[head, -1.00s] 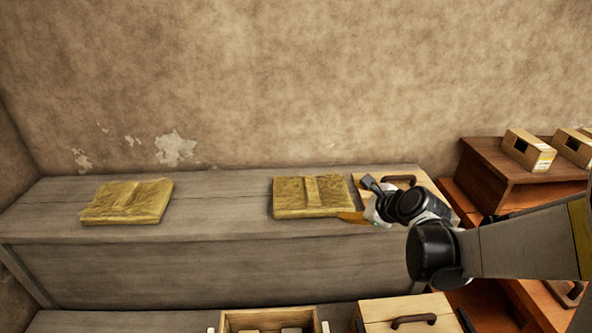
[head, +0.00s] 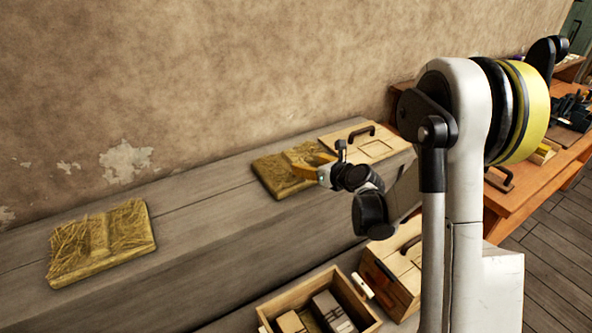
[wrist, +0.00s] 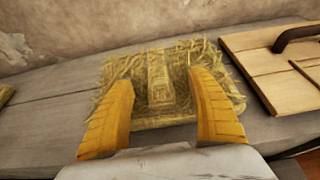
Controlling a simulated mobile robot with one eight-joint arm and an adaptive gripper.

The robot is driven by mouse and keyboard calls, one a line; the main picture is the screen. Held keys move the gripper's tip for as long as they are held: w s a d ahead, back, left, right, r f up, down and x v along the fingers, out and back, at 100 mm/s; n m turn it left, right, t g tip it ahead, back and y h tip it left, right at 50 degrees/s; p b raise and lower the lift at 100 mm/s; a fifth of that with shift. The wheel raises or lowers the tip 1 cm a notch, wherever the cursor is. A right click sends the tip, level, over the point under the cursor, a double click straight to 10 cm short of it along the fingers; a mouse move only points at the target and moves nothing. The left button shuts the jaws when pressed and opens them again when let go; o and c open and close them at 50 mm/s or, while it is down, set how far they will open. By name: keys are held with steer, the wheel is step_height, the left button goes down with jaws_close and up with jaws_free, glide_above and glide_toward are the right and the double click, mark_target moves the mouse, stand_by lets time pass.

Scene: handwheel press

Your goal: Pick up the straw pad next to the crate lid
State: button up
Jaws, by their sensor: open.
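The straw pad (head: 280,176) lies flat on the grey bench, just left of the crate lid (head: 385,152), a pale wooden board with a dark handle. In the wrist view the straw pad (wrist: 160,75) has a raised band in its middle, and the crate lid (wrist: 275,70) is to its right. My gripper (head: 318,171) is at the pad's right side in the head view. In the wrist view my gripper (wrist: 163,95) is open, its yellow fingers on either side of the band, over the pad's near part. Whether the fingertips touch the straw I cannot tell.
A second straw pad (head: 100,240) lies farther left on the bench (head: 200,212). An open wooden crate (head: 275,305) with blocks stands in front, below. The wall (head: 200,80) is close behind the bench. The bench between the pads is clear.

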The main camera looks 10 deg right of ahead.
mark_target(298, 160)
steer(key=b+x, duration=0.1)
steer(key=x, duration=0.2)
steer(key=b+x, duration=0.1)
steer(key=x, duration=0.3)
steer(key=shift+w+a+f+b, duration=0.1)
steer(key=shift+w+a+b, duration=0.1)
steer(key=shift+a+b, duration=0.1)
jaws_close()
